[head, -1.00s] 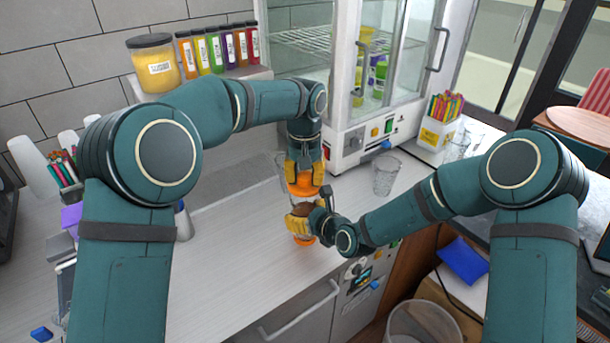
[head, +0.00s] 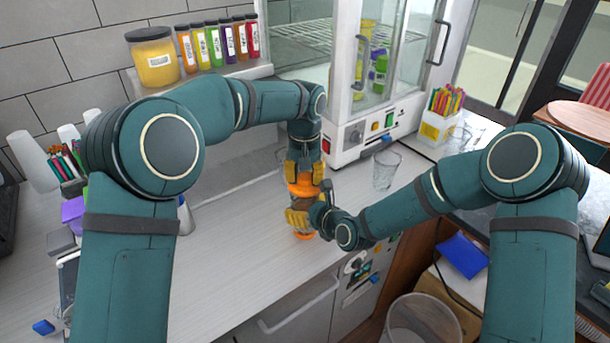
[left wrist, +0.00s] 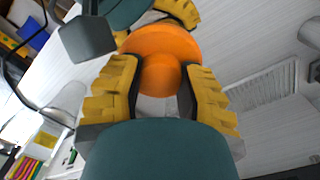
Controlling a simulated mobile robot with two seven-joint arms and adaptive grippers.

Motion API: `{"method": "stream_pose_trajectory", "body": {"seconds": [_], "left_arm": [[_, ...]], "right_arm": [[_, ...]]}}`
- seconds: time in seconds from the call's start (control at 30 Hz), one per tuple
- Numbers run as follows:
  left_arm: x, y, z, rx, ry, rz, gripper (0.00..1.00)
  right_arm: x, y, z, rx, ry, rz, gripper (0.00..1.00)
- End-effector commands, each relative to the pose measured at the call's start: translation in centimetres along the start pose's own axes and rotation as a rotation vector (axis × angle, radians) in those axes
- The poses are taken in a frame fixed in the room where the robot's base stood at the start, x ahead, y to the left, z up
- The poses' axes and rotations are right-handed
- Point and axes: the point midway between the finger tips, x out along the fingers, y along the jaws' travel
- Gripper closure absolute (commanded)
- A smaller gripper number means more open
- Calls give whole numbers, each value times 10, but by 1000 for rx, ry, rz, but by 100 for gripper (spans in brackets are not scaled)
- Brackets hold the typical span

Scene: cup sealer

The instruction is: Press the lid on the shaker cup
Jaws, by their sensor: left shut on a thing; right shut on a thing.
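An orange lid (head: 304,188) is in my left gripper (head: 304,177), which points down above the counter. In the left wrist view the orange lid (left wrist: 162,50) sits between the two yellow fingers of my left gripper (left wrist: 165,85), which are shut on its knob. The shaker cup (head: 303,232) stands upright on the counter right below, with orange showing near its base. My right gripper (head: 302,215) is shut around the cup's side from the right. The lid is very close above the cup's mouth; whether they touch is hidden by the fingers.
A clear glass (head: 385,170) stands on the counter to the right. A white glass-fronted cabinet (head: 375,125) stands behind. A white box of coloured sticks (head: 437,125) is at the right, a bin (head: 422,320) below the counter's front.

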Motion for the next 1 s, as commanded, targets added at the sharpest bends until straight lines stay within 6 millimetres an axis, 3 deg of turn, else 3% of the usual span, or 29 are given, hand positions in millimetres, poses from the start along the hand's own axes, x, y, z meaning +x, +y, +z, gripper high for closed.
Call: {"method": "stream_pose_trajectory", "body": {"seconds": [0.73,0.77,0.8,0.83,1.0], "left_arm": [[13,0,0,0,-1,0,90],[13,0,0,0,-1,0,54],[13,0,0,0,-1,0,40],[13,0,0,0,-1,0,34],[12,0,0,0,-1,0,34]], "right_arm": [[0,0,1,-1,-3,0,71],[0,0,1,-1,-3,0,71],[0,0,1,-1,-3,0,71],[0,0,1,-1,-3,0,71],[0,0,1,-1,-3,0,71]]}}
